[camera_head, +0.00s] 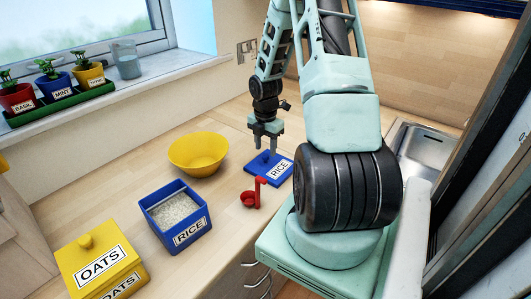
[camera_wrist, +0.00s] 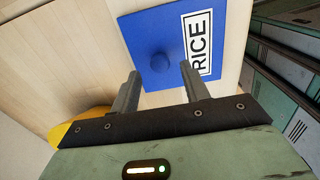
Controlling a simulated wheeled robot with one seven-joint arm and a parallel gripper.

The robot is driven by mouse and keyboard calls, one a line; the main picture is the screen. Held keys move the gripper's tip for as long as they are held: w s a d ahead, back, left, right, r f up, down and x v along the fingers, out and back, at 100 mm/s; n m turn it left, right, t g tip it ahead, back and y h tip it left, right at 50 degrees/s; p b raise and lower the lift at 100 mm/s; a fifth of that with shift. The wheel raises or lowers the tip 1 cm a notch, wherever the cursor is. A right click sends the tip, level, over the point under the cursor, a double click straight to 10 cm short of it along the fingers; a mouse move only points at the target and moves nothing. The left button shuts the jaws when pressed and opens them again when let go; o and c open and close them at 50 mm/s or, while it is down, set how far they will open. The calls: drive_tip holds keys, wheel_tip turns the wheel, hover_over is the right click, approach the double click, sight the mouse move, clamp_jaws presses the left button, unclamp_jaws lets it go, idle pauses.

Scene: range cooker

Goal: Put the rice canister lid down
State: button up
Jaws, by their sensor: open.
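The blue rice canister lid (camera_head: 281,171), labelled RICE, lies flat on the wooden counter. Its round blue knob shows in the wrist view (camera_wrist: 162,62), just beyond my fingertips. My gripper (camera_head: 265,138) is above the lid, pointing down, with its two fingers apart and nothing between them. The fingers also show in the wrist view (camera_wrist: 157,82), on either side of the knob's line. The blue rice canister (camera_head: 188,234) stands uncovered to the left, with white rice inside.
A yellow bowl (camera_head: 198,153) stands left of my gripper. A red scoop (camera_head: 249,198) is close to the lid's near side. The yellow oats canister (camera_head: 100,271) is at the front left. A sink (camera_head: 425,146) lies to the right. Potted herbs (camera_head: 56,85) line the windowsill.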

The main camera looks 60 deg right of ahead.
sight(266, 155)
wheel_tip(266, 155, up, 8)
drive_tip(key=w+a+r+m, duration=0.2)
drive_tip(key=a+r, duration=0.1)
drive_tip(key=a, duration=1.2)
drive_tip(key=w+a+r+m, duration=0.2)
drive_tip(key=a+r, duration=0.1)
drive_tip(key=a, duration=1.3)
drive_tip(key=s+a+r+m, duration=0.2)
drive_tip(key=s+a+m, duration=0.3)
drive_tip(key=s+a, duration=1.2)
drive_tip(key=shift+s+a+r+y+b, duration=0.2)
drive_tip(key=shift+s+a+y+b, duration=0.1)
drive_tip(key=shift+b, duration=0.15)
wheel_tip(266, 155, down, 2)
drive_tip(key=shift+w+f+b, duration=0.1)
drive_tip(key=shift+f+b, duration=0.05)
drive_tip(key=shift+b, duration=1.05)
